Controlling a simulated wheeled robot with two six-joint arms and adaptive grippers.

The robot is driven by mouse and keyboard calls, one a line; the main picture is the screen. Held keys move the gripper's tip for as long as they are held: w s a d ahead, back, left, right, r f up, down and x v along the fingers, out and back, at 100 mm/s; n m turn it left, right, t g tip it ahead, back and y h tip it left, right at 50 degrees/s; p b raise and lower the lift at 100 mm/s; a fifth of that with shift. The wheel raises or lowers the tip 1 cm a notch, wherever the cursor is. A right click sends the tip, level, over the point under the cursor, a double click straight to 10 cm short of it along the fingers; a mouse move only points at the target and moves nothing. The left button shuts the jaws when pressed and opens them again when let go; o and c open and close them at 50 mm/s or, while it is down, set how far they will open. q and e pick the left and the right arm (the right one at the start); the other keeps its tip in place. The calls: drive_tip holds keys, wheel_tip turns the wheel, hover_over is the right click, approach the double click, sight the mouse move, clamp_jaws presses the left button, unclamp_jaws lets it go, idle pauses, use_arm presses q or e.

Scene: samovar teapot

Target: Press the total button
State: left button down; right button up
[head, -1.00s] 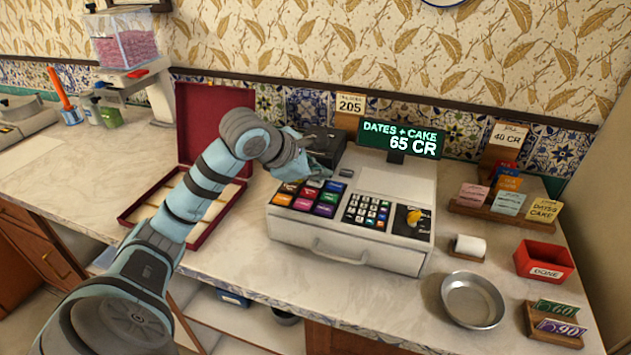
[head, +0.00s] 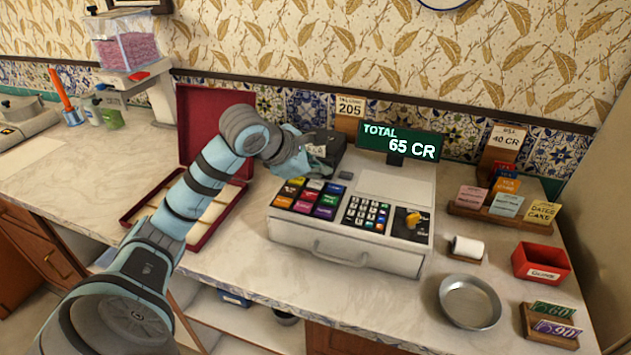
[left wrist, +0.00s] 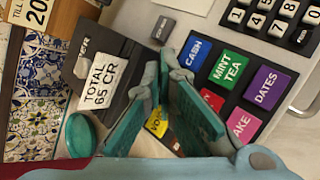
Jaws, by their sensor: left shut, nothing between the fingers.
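The cash register (head: 350,238) stands on the counter, with coloured keys (head: 304,198) on its left side. Its green display (head: 401,144) reads TOTAL 65 CR. My left gripper (head: 306,168) is shut and empty above the back-left of the keys. In the left wrist view its fingertips (left wrist: 166,70) are beside the blue CASH key (left wrist: 193,52). The green MINT TEA key (left wrist: 225,69) and purple DATES key (left wrist: 265,89) show nearby. A yellow key is partly covered by the fingers. No key readably marked total shows. My right gripper is not in view.
A white slip (left wrist: 102,82) reading TOTAL 65 CR is at the dark printer (left wrist: 92,45) behind the keys. An open red case (head: 213,125) stands left of the register. A metal dish (head: 471,301) and red box (head: 541,262) stand on the right.

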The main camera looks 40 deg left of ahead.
sight(318, 185)
use_arm(q)
wheel_tip(318, 185, up, 5)
drive_tip(key=p, duration=0.4)
drive_tip(key=shift+r, duration=0.1)
idle(0.3)
idle(0.4)
